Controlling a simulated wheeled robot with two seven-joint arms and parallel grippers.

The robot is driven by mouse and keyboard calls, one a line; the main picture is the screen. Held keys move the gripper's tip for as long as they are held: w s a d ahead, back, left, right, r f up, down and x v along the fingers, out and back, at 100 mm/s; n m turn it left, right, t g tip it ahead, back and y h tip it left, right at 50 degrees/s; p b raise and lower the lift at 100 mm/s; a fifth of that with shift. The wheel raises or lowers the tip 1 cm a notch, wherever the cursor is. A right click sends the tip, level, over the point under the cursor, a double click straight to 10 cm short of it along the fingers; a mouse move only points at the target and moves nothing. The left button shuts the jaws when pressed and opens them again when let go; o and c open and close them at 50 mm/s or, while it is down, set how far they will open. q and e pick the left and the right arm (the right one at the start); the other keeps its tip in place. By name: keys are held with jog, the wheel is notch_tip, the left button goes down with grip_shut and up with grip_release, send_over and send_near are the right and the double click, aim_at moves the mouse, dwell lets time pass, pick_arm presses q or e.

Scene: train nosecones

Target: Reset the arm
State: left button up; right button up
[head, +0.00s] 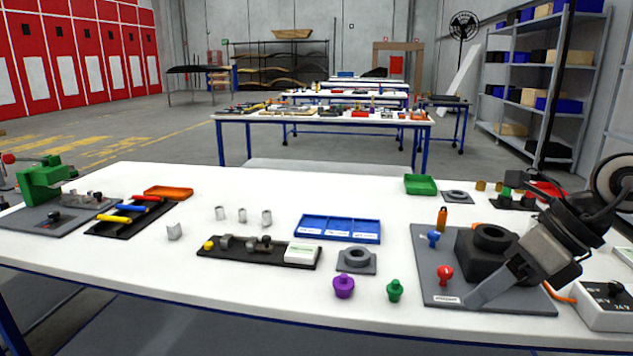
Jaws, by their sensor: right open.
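My right gripper (490,286) reaches in from the right edge in the head view. It is open, with nothing visible between its fingers, and points down and left over the front of a grey base plate (436,264). Its arm hides part of that plate and of the black block with a round opening (492,236) on it. A purple nosecone-like piece (344,287) and a green one (394,291) stand on the table to the left of the gripper, apart from it. My left gripper is not in view.
The plate carries a red knob (445,274) and a blue one (432,238). A white box (604,304) stands right of the gripper. A blue tray (338,229), a grey ring block (356,260) and a black fixture strip (258,252) lie left. The white table (150,270) is clear at front left.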

jog(key=s+a+f+m+t+y, duration=0.1)
jog(key=s+a+m+t+y, duration=0.2)
jog(key=a+m+y, duration=1)
notch_tip(320, 180, down, 12)
jog(key=w+r+m+t+h, duration=0.1)
jog(key=w+m+t+h, duration=0.1)
jog(key=m+t+h, duration=1.25)
jog(key=s+d+f+m+g, duration=0.1)
jog(key=s+f+m+g, duration=0.4)
jog(key=f, duration=0.4)
jog(key=s+d+f+m+g+h, duration=0.1)
jog(key=s+f+m+g, duration=0.3)
jog(key=s+f+m, duration=0.3)
notch_tip(320, 180, down, 2)
jog(key=shift+f+m+g, duration=0.25)
jog(key=shift+m+g, duration=0.1)
jog(key=shift+m, duration=0.5)
